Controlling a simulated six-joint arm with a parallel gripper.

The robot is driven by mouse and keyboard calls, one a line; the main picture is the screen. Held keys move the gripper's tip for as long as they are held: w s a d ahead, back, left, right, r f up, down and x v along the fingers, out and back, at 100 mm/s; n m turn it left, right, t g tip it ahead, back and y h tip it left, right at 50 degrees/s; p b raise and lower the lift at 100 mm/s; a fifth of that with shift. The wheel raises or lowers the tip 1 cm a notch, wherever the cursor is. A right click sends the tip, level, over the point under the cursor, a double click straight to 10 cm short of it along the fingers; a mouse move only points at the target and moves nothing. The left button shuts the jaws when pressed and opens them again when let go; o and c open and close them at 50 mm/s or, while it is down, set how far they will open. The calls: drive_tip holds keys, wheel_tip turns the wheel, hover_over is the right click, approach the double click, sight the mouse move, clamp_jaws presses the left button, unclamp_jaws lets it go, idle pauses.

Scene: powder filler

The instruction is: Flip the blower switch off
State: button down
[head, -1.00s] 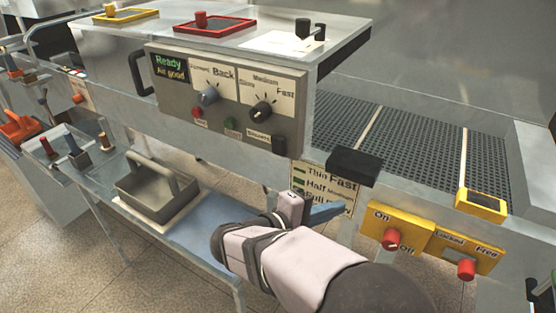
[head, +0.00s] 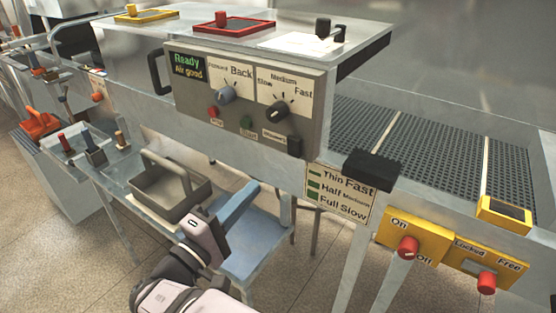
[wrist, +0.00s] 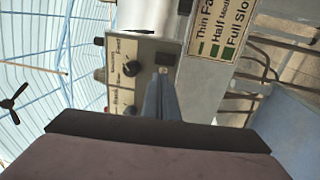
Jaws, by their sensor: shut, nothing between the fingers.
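The grey control panel (head: 245,105) carries a green-lit display, two knobs and small buttons. The blower switch (head: 294,146) is a dark block at its lower right corner, beside a small white label. The panel also shows turned sideways in the wrist view (wrist: 143,72). My gripper (head: 253,188) is shut and empty, below and left of the switch in the head view, apart from the panel. In the wrist view its slim blue-grey fingers (wrist: 160,92) point toward the panel's switch end. Which way the switch is tipped is too small to tell.
A grey handled tray (head: 172,190) stands left of my gripper. A blue seat (head: 262,245) lies below it. The speed card (head: 338,193), a black block (head: 372,170) and the yellow On/Off plate (head: 413,236) are to the right. A mesh conveyor (head: 450,145) runs behind them.

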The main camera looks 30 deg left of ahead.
drive_tip(key=p, duration=0.6)
approach(294, 144)
drive_tip(key=w, duration=0.5)
drive_tip(key=shift+a+r, duration=0.1)
drive_tip(key=shift+r, duration=0.3)
drive_tip(key=shift+w+p, duration=0.35)
drive_tip(key=shift+w, duration=0.35)
drive_tip(key=shift+w+r+g+b, duration=0.3)
drive_tip(key=shift+g+b, duration=0.2)
drive_tip(key=shift+s, duration=0.1)
drive_tip(key=shift+s+f+b, duration=0.1)
drive_tip(key=shift+s+b, duration=0.25)
drive_tip(key=shift+s, duration=0.1)
drive_tip(key=s+r+b, duration=0.2)
drive_tip(key=s+b, duration=0.3)
drive_tip(key=s, duration=0.8)
